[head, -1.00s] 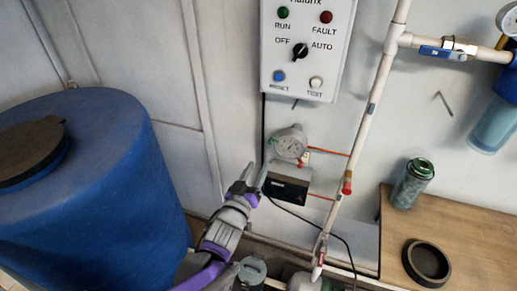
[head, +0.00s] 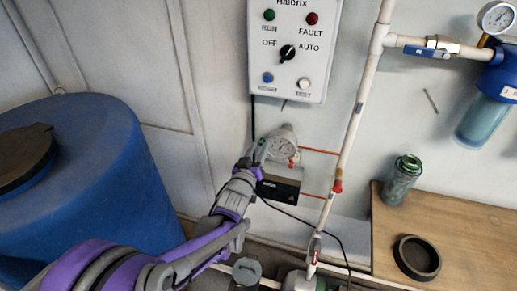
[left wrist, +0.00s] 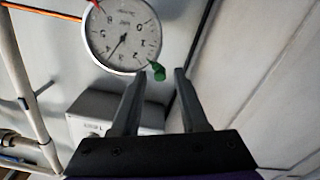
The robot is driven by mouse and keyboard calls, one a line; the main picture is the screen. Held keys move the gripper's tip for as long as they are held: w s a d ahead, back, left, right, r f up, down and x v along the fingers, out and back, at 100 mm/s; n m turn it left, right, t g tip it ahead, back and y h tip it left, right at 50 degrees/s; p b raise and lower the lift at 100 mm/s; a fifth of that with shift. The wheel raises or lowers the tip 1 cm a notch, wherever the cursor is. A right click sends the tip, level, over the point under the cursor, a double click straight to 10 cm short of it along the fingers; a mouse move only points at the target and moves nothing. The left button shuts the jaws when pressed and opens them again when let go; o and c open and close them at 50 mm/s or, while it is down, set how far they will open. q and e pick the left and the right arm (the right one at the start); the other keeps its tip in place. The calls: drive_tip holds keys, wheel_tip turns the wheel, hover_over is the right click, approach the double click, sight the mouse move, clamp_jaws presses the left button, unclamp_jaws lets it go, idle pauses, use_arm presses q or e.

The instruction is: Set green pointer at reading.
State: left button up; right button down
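The gauge (head: 281,147) is round with a white dial, mounted on the wall below the control box. In the left wrist view the dial (left wrist: 105,30) appears upside down, its black needle pointing down-left. The green pointer (left wrist: 158,71) sticks out at the dial's lower right rim there. A red pointer (left wrist: 96,3) shows at the top left. My left gripper (head: 256,152) is at the gauge's left side. Its fingers (left wrist: 158,78) are open, with the green pointer in the gap between the tips; contact cannot be told.
A black-fronted box (head: 280,185) sits just below the gauge. A white pipe (head: 352,135) runs to its right, and the control box (head: 290,75) hangs above. A blue barrel (head: 100,170) stands left. A wooden bench (head: 470,235) with a bottle (head: 402,180) and ring (head: 417,257) is right.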

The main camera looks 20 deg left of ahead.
use_arm(q)
clamp_jaws()
idle(1.2)
